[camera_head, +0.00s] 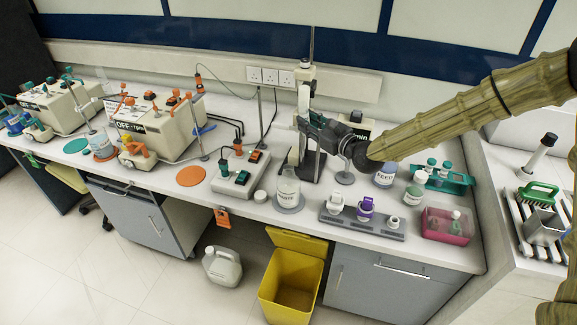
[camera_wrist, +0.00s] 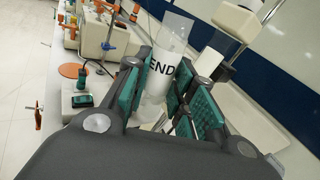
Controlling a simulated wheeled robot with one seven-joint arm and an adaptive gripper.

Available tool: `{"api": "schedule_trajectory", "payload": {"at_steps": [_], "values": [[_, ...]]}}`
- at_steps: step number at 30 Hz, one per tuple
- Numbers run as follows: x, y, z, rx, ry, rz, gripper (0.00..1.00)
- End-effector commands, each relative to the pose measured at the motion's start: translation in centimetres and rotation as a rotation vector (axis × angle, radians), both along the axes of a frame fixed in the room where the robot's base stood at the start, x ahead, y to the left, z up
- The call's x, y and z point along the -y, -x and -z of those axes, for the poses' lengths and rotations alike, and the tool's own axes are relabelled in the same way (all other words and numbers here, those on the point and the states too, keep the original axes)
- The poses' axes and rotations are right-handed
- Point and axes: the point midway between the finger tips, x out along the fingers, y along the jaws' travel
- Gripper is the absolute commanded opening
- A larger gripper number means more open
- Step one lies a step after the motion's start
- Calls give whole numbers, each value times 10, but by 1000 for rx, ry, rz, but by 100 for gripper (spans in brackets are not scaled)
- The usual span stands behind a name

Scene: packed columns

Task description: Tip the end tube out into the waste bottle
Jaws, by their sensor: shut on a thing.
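The end tube (camera_wrist: 165,68) is a clear tube with a white label reading END. In the wrist view it stands between the teal pads of my gripper (camera_wrist: 162,82), which is shut on it. In the head view my gripper (camera_head: 307,122) is above the bench by a tall stand, and the tube is hard to make out there.
A tall stand with a white head (camera_head: 305,74) rises beside my gripper. A grey rack (camera_head: 362,226) with purple and white items is right of the waste bottle. A switch box (camera_head: 238,175) is left. A feed bottle (camera_head: 385,176) and pink tray (camera_head: 447,226) stand further right.

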Motion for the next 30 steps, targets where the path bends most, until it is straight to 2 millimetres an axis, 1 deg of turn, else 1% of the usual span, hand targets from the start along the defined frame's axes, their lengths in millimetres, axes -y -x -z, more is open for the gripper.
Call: {"api": "schedule_trajectory", "payload": {"at_steps": [1,3,6,11,18,30], "values": [[0,0,-6,1,-1,0,1],[0,0,-11,1,-1,0,1],[-1,0,-14,1,-1,-1,1],[1,0,-9,-26,-50,1,1],[0,0,-12,-75,-145,-1,1],[0,0,-14,-79,-151,-1,1]]}}
